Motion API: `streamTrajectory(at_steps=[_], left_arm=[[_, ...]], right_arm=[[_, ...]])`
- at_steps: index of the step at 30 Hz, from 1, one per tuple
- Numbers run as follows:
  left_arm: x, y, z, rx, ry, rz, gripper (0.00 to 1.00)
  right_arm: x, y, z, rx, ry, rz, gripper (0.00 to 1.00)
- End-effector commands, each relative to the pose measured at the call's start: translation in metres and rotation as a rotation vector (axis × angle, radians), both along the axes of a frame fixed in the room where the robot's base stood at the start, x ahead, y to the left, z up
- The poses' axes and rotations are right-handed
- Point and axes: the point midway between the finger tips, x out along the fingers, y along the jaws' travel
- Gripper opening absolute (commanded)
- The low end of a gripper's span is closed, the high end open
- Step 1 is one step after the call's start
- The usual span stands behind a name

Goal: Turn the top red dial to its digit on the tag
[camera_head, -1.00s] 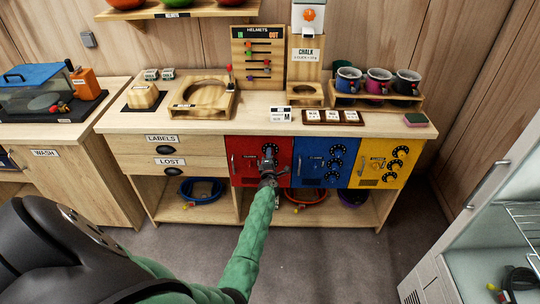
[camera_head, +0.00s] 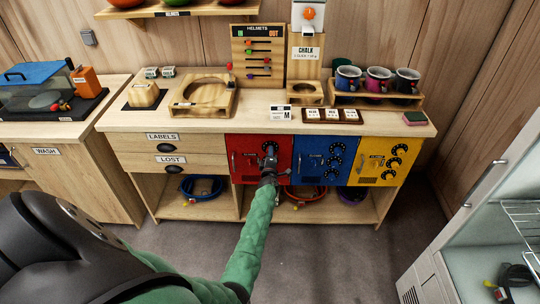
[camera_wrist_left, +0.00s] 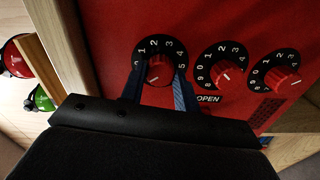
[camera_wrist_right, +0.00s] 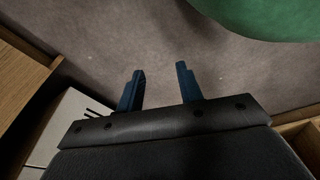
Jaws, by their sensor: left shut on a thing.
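The red locker door (camera_head: 243,160) sits under the counter. The left wrist view shows its three dials in a row, black rings with white digits and red knobs. My left gripper (camera_head: 269,168) reaches the door's top red dial (camera_head: 269,148). In the left wrist view, my left gripper (camera_wrist_left: 160,76) has its blue fingers on both sides of that dial's red knob (camera_wrist_left: 160,69), shut on it. The digit it points to is unclear. A small tag board (camera_head: 332,116) on the counter has three white tags, too small to read. My right gripper (camera_wrist_right: 159,85) is open and empty above the floor.
Two more dials, a middle one (camera_wrist_left: 225,73) and a bottom one (camera_wrist_left: 283,80), sit close beside the held dial. The blue door (camera_head: 310,160) and yellow door (camera_head: 375,165) adjoin. A white card (camera_head: 281,114) stands on the counter. The floor in front is clear.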

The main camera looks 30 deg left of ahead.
Motion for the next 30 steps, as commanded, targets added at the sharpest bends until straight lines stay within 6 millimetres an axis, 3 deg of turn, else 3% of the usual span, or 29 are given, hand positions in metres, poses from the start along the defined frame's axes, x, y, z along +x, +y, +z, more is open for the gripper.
streamTrajectory(at_steps=[4,5,7,8,19,30], left_arm=[[0.0,-0.001,-0.002,-0.001,0.002,-0.002,0.09],[0.0,-0.001,-0.002,-0.002,0.001,-0.002,0.37],[0.0,-0.001,-0.001,-0.002,0.001,-0.002,0.51],[0.0,-0.001,-0.001,-0.002,0.001,-0.002,0.53],[-0.004,-0.004,-0.002,-0.002,0.0,-0.001,0.53],[-0.047,-0.031,-0.003,-0.002,0.0,-0.001,0.53]], right_arm=[[0.001,0.0,0.0,0.0,-0.002,0.0,0.36],[0.001,0.0,0.001,0.001,-0.003,0.0,0.36],[0.002,0.001,0.001,0.001,-0.004,0.0,0.36],[0.002,0.001,0.001,0.001,-0.005,0.0,0.36],[0.004,0.004,0.0,0.004,-0.003,-0.001,0.36],[0.017,0.018,0.023,0.015,0.011,-0.007,0.36]])
